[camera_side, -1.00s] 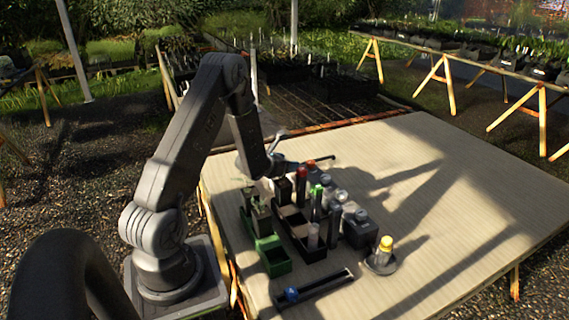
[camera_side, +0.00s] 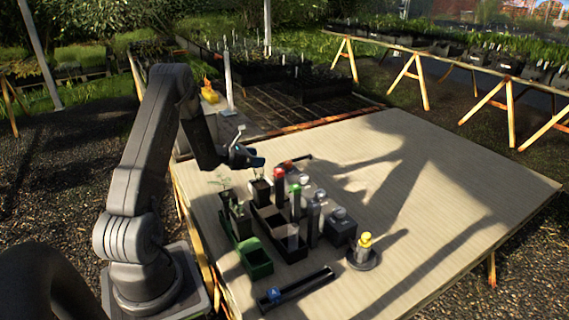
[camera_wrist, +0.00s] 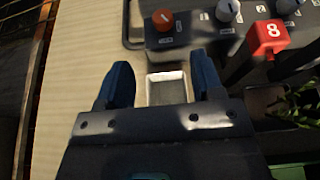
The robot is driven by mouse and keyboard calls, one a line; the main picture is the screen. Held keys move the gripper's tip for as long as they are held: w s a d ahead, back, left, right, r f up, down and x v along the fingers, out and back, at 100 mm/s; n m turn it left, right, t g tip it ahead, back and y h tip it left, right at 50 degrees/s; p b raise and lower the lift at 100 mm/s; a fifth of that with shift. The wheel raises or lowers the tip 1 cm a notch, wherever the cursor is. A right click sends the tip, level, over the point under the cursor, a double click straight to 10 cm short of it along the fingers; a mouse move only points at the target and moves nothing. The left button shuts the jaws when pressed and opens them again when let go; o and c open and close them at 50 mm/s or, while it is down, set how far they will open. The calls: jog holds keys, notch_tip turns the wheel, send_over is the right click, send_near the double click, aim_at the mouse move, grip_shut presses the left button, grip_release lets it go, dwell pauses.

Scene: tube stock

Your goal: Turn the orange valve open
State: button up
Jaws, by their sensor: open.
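The orange valve (camera_wrist: 163,20) is a round knob with a pale pointer mark, on a dark panel (camera_wrist: 190,30) at the top of the wrist view. Which setting it points at is too small to tell. In the side view it shows as a small orange-red spot (camera_side: 287,164) at the far end of the panel. My gripper (camera_wrist: 162,75) is open and empty. Its two blue fingers point toward the panel, apart from the knob. A small pale-rimmed square tray (camera_wrist: 166,76) shows between the fingers. In the side view my gripper (camera_side: 256,160) is left of the orange valve.
Two grey knobs (camera_wrist: 228,10) (camera_wrist: 287,5) sit right of the valve.

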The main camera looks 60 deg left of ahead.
aim_at(286, 162)
jog(key=shift+m+h, duration=0.3)
jog(key=shift+h, duration=0.1)
jog(key=x, duration=1.3)
jog(key=shift+a+f, duration=0.25)
jog(key=shift+f, duration=0.15)
jog(key=shift+c, duration=0.2)
